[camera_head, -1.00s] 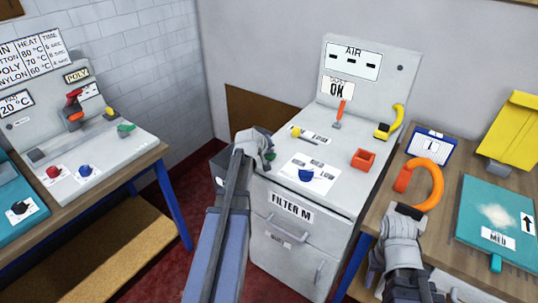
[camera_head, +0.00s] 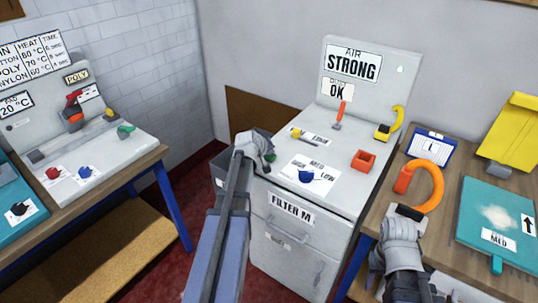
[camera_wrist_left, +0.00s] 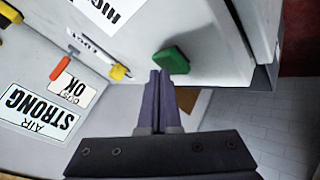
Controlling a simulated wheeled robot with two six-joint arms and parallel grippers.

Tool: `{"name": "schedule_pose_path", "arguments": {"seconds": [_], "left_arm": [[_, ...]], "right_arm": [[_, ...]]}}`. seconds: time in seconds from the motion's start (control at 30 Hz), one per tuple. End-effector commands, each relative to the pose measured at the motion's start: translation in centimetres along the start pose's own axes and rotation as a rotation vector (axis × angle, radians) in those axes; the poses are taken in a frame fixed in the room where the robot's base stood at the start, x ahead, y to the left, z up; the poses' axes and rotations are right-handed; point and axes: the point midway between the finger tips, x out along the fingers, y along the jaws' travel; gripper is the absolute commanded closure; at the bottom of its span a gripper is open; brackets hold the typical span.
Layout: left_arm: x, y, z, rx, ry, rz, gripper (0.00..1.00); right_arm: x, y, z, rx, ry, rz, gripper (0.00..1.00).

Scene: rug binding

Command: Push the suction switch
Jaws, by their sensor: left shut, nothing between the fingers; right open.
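The suction machine is a grey cabinet marked FILTER M (camera_head: 291,208). A green switch (camera_wrist_left: 171,61) sits near its edge in the left wrist view; in the head view it is mostly hidden by my left gripper (camera_head: 264,154). My left gripper is shut and empty, its fingertips (camera_wrist_left: 160,76) right at the green switch; I cannot tell whether they touch. The AIR display (camera_head: 353,64) reads STRONG, and it also shows in the left wrist view (camera_wrist_left: 38,108). My right gripper (camera_head: 408,212) is open beside an orange curved handle (camera_head: 434,178).
The right table holds a teal pad (camera_head: 480,215) and yellow bag (camera_head: 514,125). A heating machine (camera_head: 75,130) stands left.

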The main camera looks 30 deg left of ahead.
Motion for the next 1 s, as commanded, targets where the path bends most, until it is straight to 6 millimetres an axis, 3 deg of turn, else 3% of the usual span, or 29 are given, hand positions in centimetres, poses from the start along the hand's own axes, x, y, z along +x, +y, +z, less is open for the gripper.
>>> {"name": "schedule_pose_path", "arguments": {"seconds": [0.2,0.63,1.0], "left_arm": [[-1.0,0.8,-0.7,0.000,0.000,0.000,1.00],[-1.2,0.9,-0.9,0.000,0.000,0.000,1.00],[-3.5,2.6,-2.6,0.000,0.000,0.000,1.00]], "right_arm": [[-1.5,0.1,0.1,0.000,0.000,0.000,0.50],[-1.7,0.2,0.1,0.000,0.000,0.000,0.50],[-5.0,0.5,0.3,0.000,0.000,0.000,0.50]]}}
